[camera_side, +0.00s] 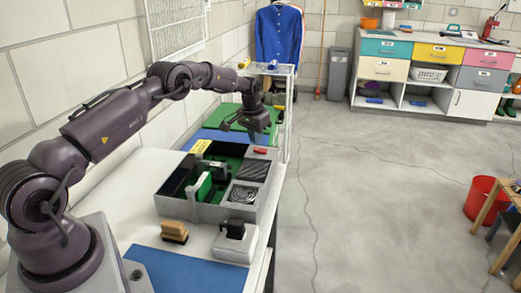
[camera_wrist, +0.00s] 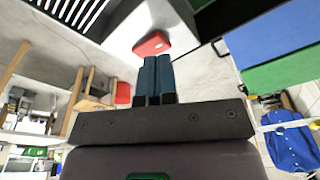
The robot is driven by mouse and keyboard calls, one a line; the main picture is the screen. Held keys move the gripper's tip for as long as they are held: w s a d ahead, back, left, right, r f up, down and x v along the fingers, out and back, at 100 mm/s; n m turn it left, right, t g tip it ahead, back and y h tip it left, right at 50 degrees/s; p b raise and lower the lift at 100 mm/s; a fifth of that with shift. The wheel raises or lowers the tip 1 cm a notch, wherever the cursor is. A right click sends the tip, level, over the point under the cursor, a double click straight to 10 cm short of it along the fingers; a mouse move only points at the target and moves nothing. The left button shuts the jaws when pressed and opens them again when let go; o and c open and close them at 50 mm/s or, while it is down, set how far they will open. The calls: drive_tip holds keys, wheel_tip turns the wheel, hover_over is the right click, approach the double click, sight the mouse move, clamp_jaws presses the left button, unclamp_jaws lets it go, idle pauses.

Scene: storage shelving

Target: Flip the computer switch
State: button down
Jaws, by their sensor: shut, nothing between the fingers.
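The computer (camera_side: 170,205) is an open grey case on the white bench, with a green board and a round fan grille inside. Its red switch (camera_side: 260,150) is at the far right corner of the case. In the wrist view, the red switch (camera_wrist: 152,43) sits on a light panel just beyond my fingertips. My gripper (camera_side: 253,138) hangs above the far end of the case, close to the switch. Its two dark fingers (camera_wrist: 157,60) are together and empty. I cannot tell whether they touch the switch.
A wooden-handled brush (camera_side: 174,231) and a grey block-like device (camera_side: 235,240) stand in front of the case. A blue mat (camera_side: 190,275) lies at the near edge. A white rack (camera_side: 288,110) rises behind. The floor to the right is open.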

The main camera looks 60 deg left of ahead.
sight(256, 149)
drive_tip(key=shift+f, duration=1.25)
idle(0.3)
drive_tip(key=shift+r, duration=3.55)
drive_tip(key=s+f, duration=0.1)
drive_tip(key=s+d+f+g, duration=0.1)
drive_tip(key=shift+s+f+n, duration=0.1)
drive_tip(key=shift+f+n, duration=0.2)
drive_tip(key=s+d+r, duration=1.4)
drive_tip(key=d+r, duration=0.1)
drive_tip(key=r, duration=0.1)
drive_tip(key=s+d+r+m+t, duration=0.1)
drive_tip(key=s+d+r+t, duration=0.1)
drive_tip(key=s+d, duration=0.3)
drive_tip(key=s+d+r+m+t, duration=0.2)
drive_tip(key=s+d+r, duration=0.3)
drive_tip(key=s, duration=0.8)
drive_tip(key=shift+d+m+t, duration=0.3)
drive_tip(key=shift+d+t, duration=0.1)
drive_tip(key=shift+d, duration=0.25)
